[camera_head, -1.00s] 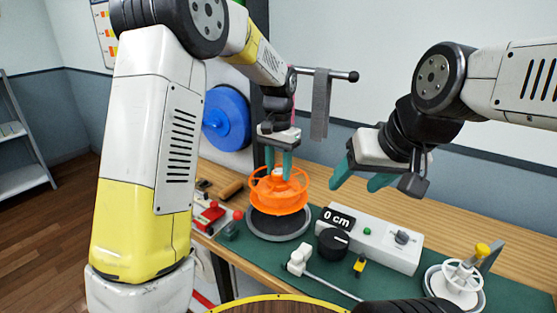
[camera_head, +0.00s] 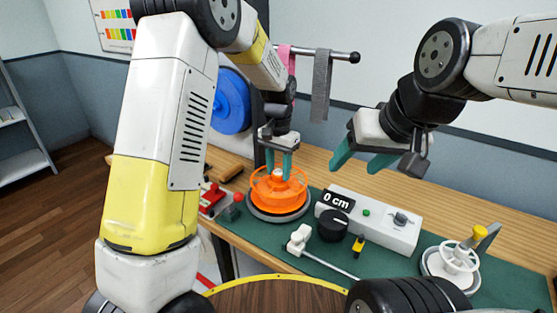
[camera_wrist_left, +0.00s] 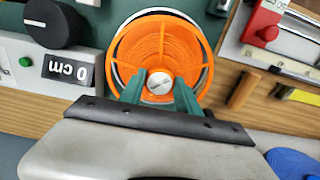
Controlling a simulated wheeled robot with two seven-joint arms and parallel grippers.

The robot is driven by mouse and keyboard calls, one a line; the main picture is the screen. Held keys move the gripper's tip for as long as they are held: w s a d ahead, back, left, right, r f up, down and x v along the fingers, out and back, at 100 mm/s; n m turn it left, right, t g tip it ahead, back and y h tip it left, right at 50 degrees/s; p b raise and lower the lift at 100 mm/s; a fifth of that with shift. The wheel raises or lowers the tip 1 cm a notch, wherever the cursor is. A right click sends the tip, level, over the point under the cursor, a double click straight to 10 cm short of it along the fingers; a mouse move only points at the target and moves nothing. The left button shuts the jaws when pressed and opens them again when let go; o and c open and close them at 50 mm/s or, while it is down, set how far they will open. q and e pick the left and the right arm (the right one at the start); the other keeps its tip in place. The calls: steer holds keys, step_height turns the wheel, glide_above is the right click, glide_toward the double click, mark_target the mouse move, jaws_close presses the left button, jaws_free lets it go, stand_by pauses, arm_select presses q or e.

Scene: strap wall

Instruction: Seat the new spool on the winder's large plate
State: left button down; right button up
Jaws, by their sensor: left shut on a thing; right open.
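The orange spool (camera_head: 280,193) is at the large round plate (camera_head: 302,214) of the winder, whose grey rim shows around it. It also shows in the left wrist view (camera_wrist_left: 160,28), roughly centred over the plate. My left gripper (camera_head: 279,174) is shut on the spool's centre, pointing down; its fingertips close around the hub (camera_wrist_left: 158,84) in the left wrist view. I cannot tell whether the spool rests fully on the plate. My right gripper (camera_head: 358,160) is open and empty above the winder's control box.
The control box (camera_head: 395,230) with a "0 cm" display and black knob (camera_head: 333,226) stands right of the plate. A white small reel (camera_head: 458,258) with a yellow knob is further right. A red device (camera_head: 212,199) is left. A blue spool (camera_head: 231,102) hangs behind.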

arm_select(q)
steer(key=shift+f, duration=0.35)
stand_by(0.3)
steer(key=c, duration=0.8)
jaws_free()
steer(key=shift+r, duration=3.9)
